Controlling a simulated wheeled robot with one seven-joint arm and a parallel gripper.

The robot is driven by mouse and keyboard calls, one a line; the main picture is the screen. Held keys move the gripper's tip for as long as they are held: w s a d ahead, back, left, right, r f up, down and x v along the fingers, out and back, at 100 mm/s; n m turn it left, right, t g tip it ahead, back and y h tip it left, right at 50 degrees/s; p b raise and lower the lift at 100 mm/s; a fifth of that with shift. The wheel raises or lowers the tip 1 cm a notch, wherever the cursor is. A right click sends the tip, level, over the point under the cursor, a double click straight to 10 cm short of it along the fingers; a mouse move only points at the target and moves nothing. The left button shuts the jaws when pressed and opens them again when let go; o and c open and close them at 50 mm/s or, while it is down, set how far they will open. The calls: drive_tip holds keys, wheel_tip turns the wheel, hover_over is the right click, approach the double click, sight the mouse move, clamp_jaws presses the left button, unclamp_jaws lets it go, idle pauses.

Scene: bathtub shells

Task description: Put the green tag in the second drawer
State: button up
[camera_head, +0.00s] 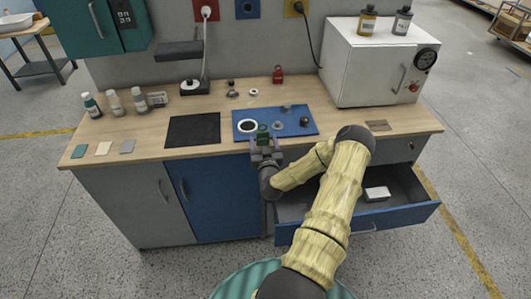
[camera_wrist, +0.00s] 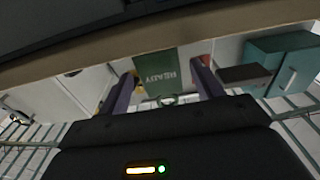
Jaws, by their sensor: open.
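The green tag (camera_wrist: 160,68) with white lettering is between the two fingers of my gripper (camera_wrist: 166,90) in the wrist view. The lower right drawer (camera_head: 407,216) is pulled open and holds a white box (camera_head: 377,193). The drawer above it (camera_head: 395,147) looks closed.
The blue mat (camera_head: 300,118) carries a white ring-shaped piece and small parts. A black mat (camera_head: 192,130), bottles (camera_head: 115,102) and flat coloured cards (camera_head: 103,148) are to the left. A white oven-like box (camera_head: 365,65) stands at the right. My arm reaches over the open drawer.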

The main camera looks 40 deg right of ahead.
drive_tip(key=b+v, duration=0.2)
drive_tip(key=v, duration=1)
idle(0.3)
drive_tip(key=w+a+n+g+y, duration=0.3)
drive_tip(key=a+n+y, duration=0.15)
drive_tip(key=a, duration=0.35)
drive_tip(key=w+a+n+g+y, duration=0.2)
drive_tip(key=w+a+n+y, duration=0.15)
drive_tip(key=a+y, duration=0.3)
drive_tip(key=s+a+r+m+g+h, duration=0.1)
drive_tip(key=s+a+r+g, duration=0.7)
drive_tip(key=s+a+r, duration=0.4)
drive_tip(key=s+r, duration=0.1)
drive_tip(key=s, duration=0.3)
drive_tip(key=shift+s+a+m, duration=0.25)
drive_tip(key=shift+a+m, duration=0.05)
drive_tip(key=shift+a, duration=0.1)
